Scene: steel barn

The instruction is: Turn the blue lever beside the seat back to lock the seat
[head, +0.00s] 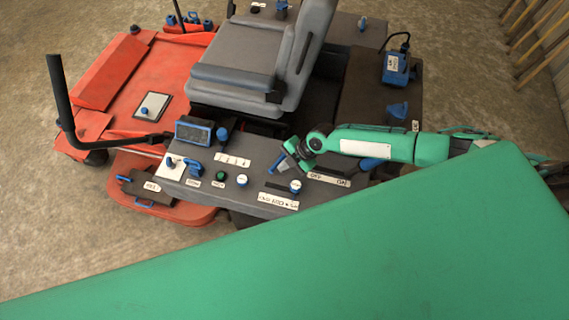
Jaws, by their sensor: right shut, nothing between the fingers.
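The grey seat (233,70) is mounted on an orange riding mower, with its backrest at the right. A dark side console (250,172) runs along the near side of the seat. A slim blue lever (277,164) slants up from this console, just left of my right gripper. My right gripper (297,160) is shut and empty, low over the console beside this lever. I cannot tell whether they touch. Another blue handle (371,163) shows at the console's right end, partly behind my right arm. My left gripper is out of view.
The console also carries a blue-framed display (195,132), a blue knob (222,134), a green button (242,180) and a white-topped knob (295,186). A black control bar (62,100) stands at the left. My own green body covers the foreground.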

